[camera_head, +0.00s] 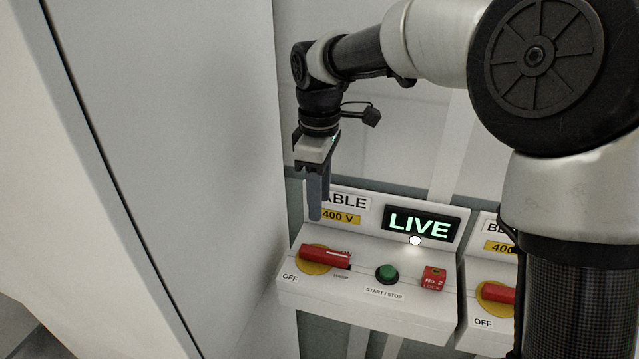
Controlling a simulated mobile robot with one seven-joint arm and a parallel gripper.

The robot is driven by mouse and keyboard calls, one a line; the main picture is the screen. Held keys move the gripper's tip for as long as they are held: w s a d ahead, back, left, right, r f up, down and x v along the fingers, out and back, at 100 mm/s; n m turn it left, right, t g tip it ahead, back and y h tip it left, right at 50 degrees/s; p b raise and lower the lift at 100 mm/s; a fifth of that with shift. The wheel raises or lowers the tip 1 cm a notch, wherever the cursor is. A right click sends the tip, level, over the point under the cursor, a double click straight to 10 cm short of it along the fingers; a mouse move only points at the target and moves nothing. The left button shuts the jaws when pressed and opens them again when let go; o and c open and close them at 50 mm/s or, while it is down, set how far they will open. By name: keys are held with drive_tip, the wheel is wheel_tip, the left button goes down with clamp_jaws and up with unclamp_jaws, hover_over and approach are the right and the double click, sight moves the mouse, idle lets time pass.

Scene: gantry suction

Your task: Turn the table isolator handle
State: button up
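The table isolator handle (328,258) is a red bar on a yellow disc at the left of a white sloped control box (365,309). The bar lies roughly horizontal, with its end to the right near a partly hidden "ON" mark; "OFF" is printed at lower left. The display (421,225) above reads "LIVE". My gripper (316,212) points down, above and behind the handle in the picture, in front of the "...ABLE 400 V" label (345,204), whose first letter it hides. It looks apart from the handle. The fingers overlap from this angle, so their gap is unclear.
A green START/STOP button (387,273) and a red "No. 3 LOCK" tag (433,279) sit right of the handle. A second similar box (487,343) with a red handle (497,292) stands farther right, partly behind my arm. A tall pale panel (190,150) rises close on the left.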

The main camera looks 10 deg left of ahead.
drive_tip(key=shift+r, duration=1.5)
